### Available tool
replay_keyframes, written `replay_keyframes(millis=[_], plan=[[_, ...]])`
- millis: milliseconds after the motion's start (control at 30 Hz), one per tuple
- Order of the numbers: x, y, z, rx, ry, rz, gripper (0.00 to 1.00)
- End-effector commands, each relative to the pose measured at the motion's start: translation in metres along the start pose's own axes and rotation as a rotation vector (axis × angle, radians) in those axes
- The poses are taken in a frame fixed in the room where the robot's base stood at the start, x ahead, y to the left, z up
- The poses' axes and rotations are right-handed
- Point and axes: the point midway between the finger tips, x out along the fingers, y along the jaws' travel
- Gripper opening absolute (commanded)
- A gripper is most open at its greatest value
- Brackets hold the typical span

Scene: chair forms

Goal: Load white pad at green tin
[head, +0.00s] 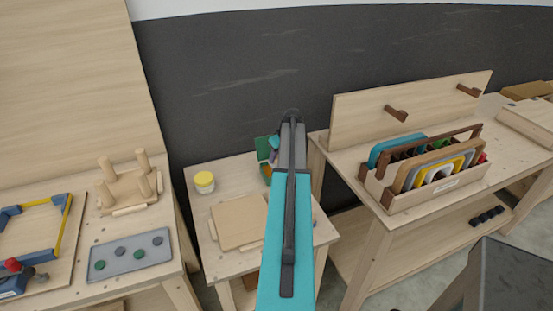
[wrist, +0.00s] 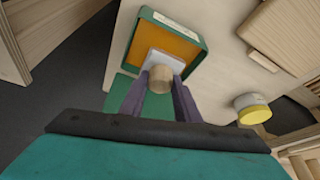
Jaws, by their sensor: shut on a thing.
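The green tin (wrist: 197,62) is an open square tray with an orange inside, in the upper middle of the wrist view. In the head view the green tin (head: 262,148) shows only in part behind my arm. The white pad (wrist: 152,56) has a round wooden handle (wrist: 161,78). My gripper (wrist: 160,86) is shut on this handle, a finger on either side. The pad lies over the lower part of the orange area, inside the tin's outline. I cannot tell whether it touches the orange. My arm hides the gripper and pad in the head view.
A yellow-and-white jar (head: 204,182) and a wooden board (head: 239,222) are on the same small table (head: 204,250). A left bench holds a grey tray (head: 130,256) and an upturned stool (head: 127,187). A rack of coloured pieces (head: 428,168) stands on the right bench.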

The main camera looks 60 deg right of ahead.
Motion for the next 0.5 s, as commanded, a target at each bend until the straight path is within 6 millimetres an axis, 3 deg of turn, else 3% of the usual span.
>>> replay_keyframes(millis=[500], plan=[[-0.027, 0.000, -0.011, -0.001, 0.001, 0.001, 0.08]])
